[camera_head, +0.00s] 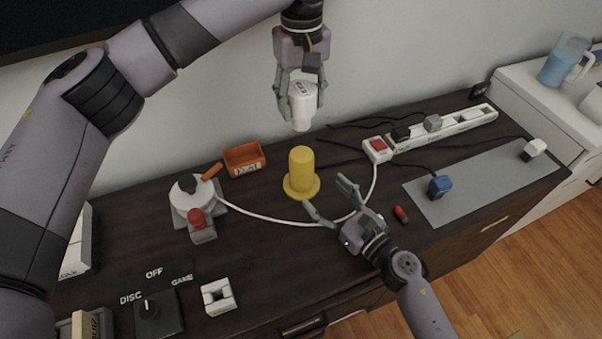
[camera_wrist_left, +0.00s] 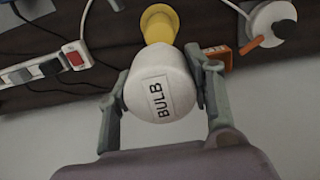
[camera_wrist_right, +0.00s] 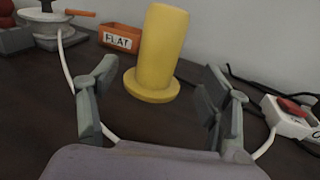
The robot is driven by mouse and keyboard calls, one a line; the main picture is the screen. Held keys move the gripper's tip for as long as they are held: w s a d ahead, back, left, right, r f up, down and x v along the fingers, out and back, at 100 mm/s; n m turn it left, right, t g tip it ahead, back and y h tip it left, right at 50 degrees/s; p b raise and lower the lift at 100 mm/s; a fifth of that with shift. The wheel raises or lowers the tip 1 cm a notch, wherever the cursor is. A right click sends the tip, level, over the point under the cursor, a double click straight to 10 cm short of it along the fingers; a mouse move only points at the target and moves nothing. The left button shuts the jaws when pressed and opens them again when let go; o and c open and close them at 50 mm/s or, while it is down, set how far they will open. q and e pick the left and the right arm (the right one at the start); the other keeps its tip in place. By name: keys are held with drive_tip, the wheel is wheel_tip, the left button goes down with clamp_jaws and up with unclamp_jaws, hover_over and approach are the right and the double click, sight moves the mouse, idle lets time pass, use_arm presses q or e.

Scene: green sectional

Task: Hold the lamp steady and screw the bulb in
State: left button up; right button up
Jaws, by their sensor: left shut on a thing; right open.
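The lamp is a yellow post on a round yellow base (camera_head: 301,172), upright on the dark cabinet top. It also shows in the left wrist view (camera_wrist_left: 158,25) and the right wrist view (camera_wrist_right: 160,50). My left gripper (camera_head: 302,98) is shut on the white bulb (camera_head: 301,112), holding it in the air above the lamp and apart from it. In the left wrist view the bulb (camera_wrist_left: 160,85) shows its label "BULB" between the fingers. My right gripper (camera_head: 333,203) is open and empty, low in front of the lamp, its fingers spread toward the base without touching it.
A white power strip (camera_head: 445,128) with a red switch (camera_head: 378,145) stands right of the lamp. An orange bin (camera_head: 245,160) and a white round device (camera_head: 193,195) stand left. A white cable (camera_head: 270,219) runs past the lamp's front. A grey mat (camera_head: 470,185) lies at right.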

sight(300, 168)
drive_tip(key=x, duration=1)
drive_tip(key=shift+w, duration=0.1)
clamp_jaws()
idle(0.7)
